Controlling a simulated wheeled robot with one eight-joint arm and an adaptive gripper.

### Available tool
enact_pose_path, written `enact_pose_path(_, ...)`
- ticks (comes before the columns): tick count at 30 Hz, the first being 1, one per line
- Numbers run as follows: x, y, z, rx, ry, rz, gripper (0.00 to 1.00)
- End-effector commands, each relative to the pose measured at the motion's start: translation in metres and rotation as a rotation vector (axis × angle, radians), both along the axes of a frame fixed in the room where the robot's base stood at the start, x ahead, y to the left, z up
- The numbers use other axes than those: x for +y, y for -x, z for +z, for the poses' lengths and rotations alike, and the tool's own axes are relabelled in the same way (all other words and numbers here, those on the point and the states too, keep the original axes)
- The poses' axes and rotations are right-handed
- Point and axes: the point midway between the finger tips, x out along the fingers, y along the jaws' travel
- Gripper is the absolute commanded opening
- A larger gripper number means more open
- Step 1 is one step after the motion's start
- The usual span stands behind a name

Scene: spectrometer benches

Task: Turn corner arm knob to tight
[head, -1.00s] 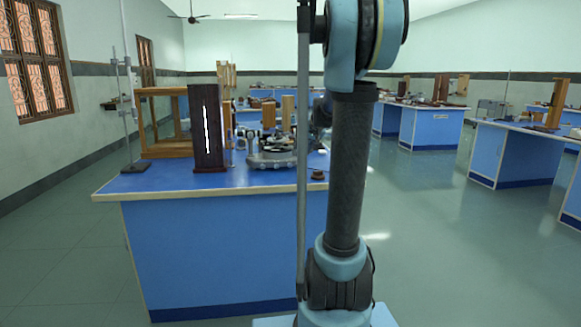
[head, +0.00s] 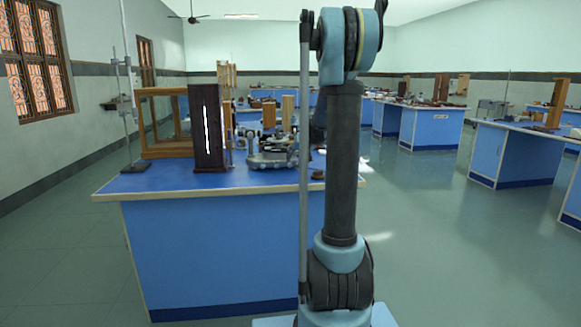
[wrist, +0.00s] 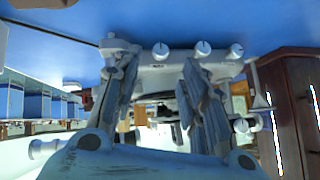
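In the head view the spectrometer (head: 272,150), a grey round-based instrument, stands on the blue bench near its right end. The wrist view looks upside down, with the blue bench top at the upper edge. There, several small pale knobs with dark pointer lines show: one (wrist: 160,51) between the fingertips, others (wrist: 203,49) (wrist: 237,51) to the right. I cannot tell which is the corner arm knob. My gripper (wrist: 160,66) is open, its two fingers apart around part of the pale instrument; contact is unclear. In the head view my arm hides the gripper.
A dark upright box with a bright slit (head: 207,127) stands left of the spectrometer; it also shows close on the right in the wrist view (wrist: 290,110). A wooden frame (head: 160,150) and metal stand (head: 130,100) are farther left.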

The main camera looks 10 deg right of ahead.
Motion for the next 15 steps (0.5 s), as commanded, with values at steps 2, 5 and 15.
enact_pose_path(2,0.002,-0.007,-0.008,0.0,0.001,0.001,0.39)
enact_pose_path(5,0.005,-0.016,-0.016,0.0,0.001,0.001,0.39)
enact_pose_path(15,0.011,-0.042,-0.041,0.001,0.001,0.001,0.39)
